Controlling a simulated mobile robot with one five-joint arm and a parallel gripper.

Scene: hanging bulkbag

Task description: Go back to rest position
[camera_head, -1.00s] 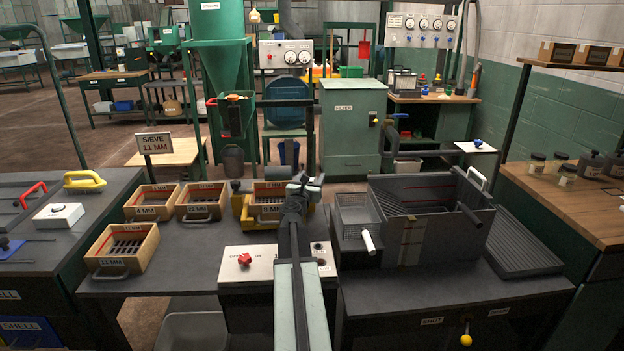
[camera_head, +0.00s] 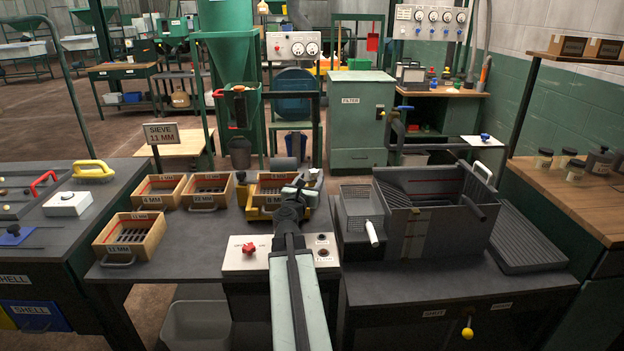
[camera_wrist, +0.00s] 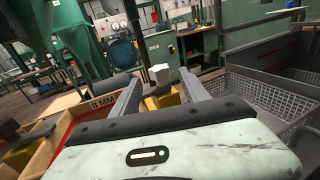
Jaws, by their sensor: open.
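My gripper (camera_head: 298,192) is at the end of my arm, above the dark bench in front of me. In the wrist view its two fingers (camera_wrist: 160,92) are spread apart with nothing held between them. The 8 MM sieve (camera_head: 272,179) sits in a yellow holder just beyond and left of my gripper, partly hidden by it. In the wrist view the 8 MM sieve (camera_wrist: 88,112) shows at the left. A wire basket (camera_wrist: 268,97) is at the right there.
Several wooden sieves, including the 11 MM one (camera_head: 130,236), stand on the left of the bench. A dark open bin (camera_head: 437,220) stands right of my arm, with the wire basket (camera_head: 360,203) beside it. A control panel (camera_head: 250,262) lies under my arm.

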